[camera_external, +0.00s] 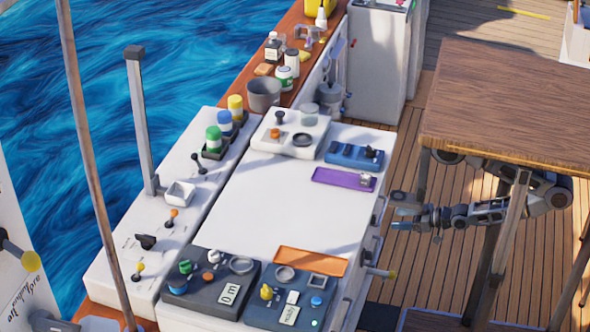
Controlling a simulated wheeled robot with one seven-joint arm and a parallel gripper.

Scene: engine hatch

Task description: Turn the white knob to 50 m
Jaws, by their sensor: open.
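The white knob (208,276) sits on a dark grey control panel (205,304) at the near left of the white console. The panel also has a green knob (186,267), a blue knob (177,285) and a round ring (241,265). A small display (229,294) on it is turned sideways and seems to read 0 m. The exact angle of the white knob is too small to tell. My gripper (402,211) is open and empty, beside the right side of the console, well apart from the knob. My arm reaches in from under the wooden table.
A second dark panel (262,313) with a yellow knob stands to the right of the first. An orange tray (311,261) and a purple tray (343,180) lie on the console (270,205). A wooden tabletop (510,100) covers part of my arm.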

